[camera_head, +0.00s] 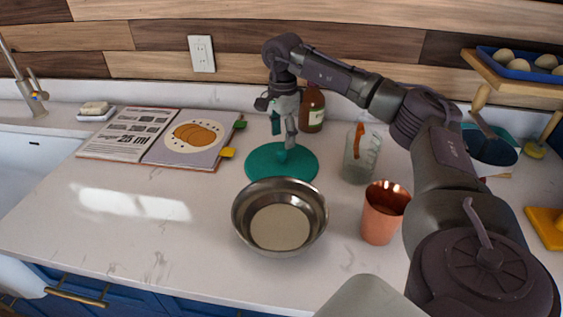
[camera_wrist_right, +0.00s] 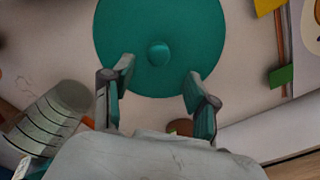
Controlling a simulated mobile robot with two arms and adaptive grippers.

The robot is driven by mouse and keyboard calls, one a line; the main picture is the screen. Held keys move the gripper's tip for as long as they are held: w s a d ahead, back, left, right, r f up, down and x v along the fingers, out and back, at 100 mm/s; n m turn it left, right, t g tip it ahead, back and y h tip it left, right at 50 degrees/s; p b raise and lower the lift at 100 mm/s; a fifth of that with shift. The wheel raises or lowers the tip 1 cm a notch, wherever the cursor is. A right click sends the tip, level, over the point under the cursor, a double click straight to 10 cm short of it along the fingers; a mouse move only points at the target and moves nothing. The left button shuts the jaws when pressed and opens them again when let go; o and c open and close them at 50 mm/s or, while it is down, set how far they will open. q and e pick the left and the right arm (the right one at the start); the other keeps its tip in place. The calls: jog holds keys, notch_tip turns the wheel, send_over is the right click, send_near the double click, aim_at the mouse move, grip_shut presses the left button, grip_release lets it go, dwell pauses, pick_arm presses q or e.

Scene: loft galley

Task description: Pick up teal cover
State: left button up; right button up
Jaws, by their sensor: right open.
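The teal cover (camera_head: 262,168) is a flat round disc with a small knob, lying on the white counter behind the metal bowl. In the right wrist view the cover (camera_wrist_right: 180,60) fills the top middle, with its knob facing the camera. My right gripper (camera_head: 284,140) points down over the cover. In the wrist view its two fingers (camera_wrist_right: 158,88) are apart, and the knob shows between and a little beyond the tips with nothing gripped. I cannot tell from these views whether the fingertips touch the cover. My left gripper is not in view.
A steel bowl (camera_head: 243,222) stands just in front of the cover. A copper cup (camera_head: 382,222), a glass jug (camera_head: 354,165) and a brown bottle (camera_head: 312,110) stand to the right and behind. An open cookbook (camera_head: 160,150) lies left. The front left counter is clear.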

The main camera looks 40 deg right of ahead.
aim_at(282, 150)
jog(key=shift+s+a+f+p, duration=0.15)
jog(key=shift+f+p, duration=0.15)
jog(key=shift+f, duration=1.05)
jog(key=shift+a+f+p, duration=0.1)
jog(key=shift+f+p, duration=0.2)
jog(key=shift+f, duration=1.05)
grip_shut()
